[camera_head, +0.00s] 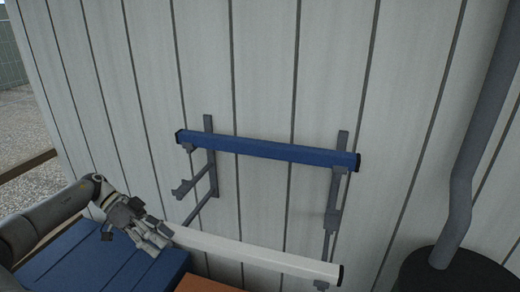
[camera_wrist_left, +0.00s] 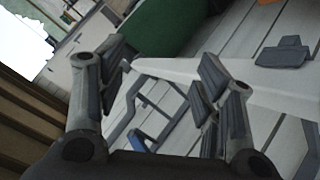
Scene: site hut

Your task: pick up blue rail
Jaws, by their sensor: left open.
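The blue rail (camera_head: 265,149) has dark end caps and lies across the upper hooks of a grey wall rack (camera_head: 211,165), sloping slightly down to the right. My left gripper (camera_head: 153,236) is open, below and left of the blue rail and apart from it. It is at the left end of a white rail (camera_head: 255,251) on the lower level. In the left wrist view my left gripper (camera_wrist_left: 160,75) has its fingers spread, and the white rail (camera_wrist_left: 265,98) runs behind the right finger. I cannot tell whether they touch. A small blue part low there is unclear. My right gripper is out of view.
A blue box-like surface (camera_head: 85,262) lies below my left arm, with an orange surface (camera_head: 205,284) beside it. A dark round stove-like body (camera_head: 450,275) with a grey pipe (camera_head: 475,130) stands at right. The wall (camera_head: 260,60) above the blue rail is clear.

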